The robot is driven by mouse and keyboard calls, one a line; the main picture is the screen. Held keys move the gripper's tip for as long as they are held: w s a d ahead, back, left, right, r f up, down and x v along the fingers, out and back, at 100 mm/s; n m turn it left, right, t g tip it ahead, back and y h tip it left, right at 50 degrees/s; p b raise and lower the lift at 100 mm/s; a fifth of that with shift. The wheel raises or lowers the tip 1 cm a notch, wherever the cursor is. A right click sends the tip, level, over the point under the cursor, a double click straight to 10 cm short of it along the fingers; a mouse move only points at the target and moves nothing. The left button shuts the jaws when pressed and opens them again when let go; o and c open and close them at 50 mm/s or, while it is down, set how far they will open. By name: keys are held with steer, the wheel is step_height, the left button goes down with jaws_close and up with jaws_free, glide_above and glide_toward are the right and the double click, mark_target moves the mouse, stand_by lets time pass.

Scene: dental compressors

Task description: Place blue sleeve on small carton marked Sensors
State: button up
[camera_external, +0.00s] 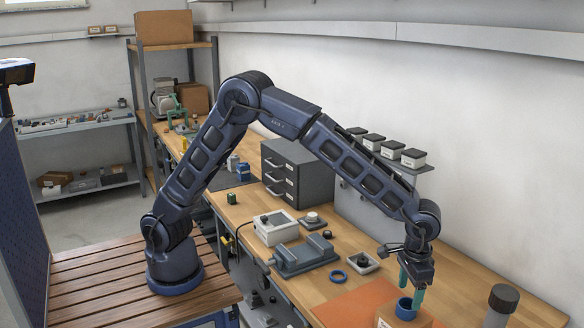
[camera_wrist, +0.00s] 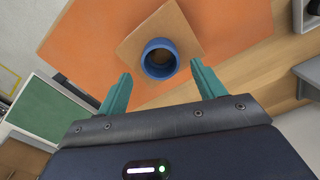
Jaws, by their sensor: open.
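The blue sleeve (camera_external: 405,314), a short hollow cylinder, stands upright on top of a small brown carton (camera_external: 424,318) at the bottom right of the external view. In the wrist view the sleeve (camera_wrist: 159,73) sits near the middle of the carton's top (camera_wrist: 133,46). A pale label shows on the carton's side, too small to read. My gripper (camera_external: 411,287) is open, with its teal fingers pointing down close above the sleeve. In the wrist view the gripper (camera_wrist: 161,68) has one finger on each side of the sleeve, with visible gaps. The carton's lower part is cut off.
The carton stands on an orange mat (camera_external: 350,303) on the wooden bench. A dark-capped cylinder (camera_external: 503,298) stands to the right. Bare bench lies behind the gripper.

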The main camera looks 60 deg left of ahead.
step_height(320, 180, up, 7)
stand_by(0.3)
steer(key=a+r+n+t, duration=0.1)
steer(key=a+r, duration=0.4)
steer(key=a, duration=0.7)
steer(key=a+r+h, duration=0.1)
steer(key=a+r, duration=0.4)
steer(key=a, duration=0.7)
steer(key=a+r+n+t, duration=0.1)
steer(key=a+r, duration=0.5)
steer(key=a, duration=0.5)
steer(key=s+a+r+n+t, duration=0.1)
steer(key=s+a, duration=0.8)
steer(key=a, duration=0.5)
steer(key=s+a+f, duration=0.2)
steer(key=s+a, duration=0.3)
steer(key=s, duration=0.2)
steer(key=s+a+f+n+t+y, duration=0.1)
steer(key=s+a+f, duration=0.1)
steer(key=s+a, duration=0.3)
steer(key=shift+s+a+f+n+t, duration=0.25)
steer(key=shift+s+a+n+t, duration=0.05)
steer(key=shift+s, duration=0.65)
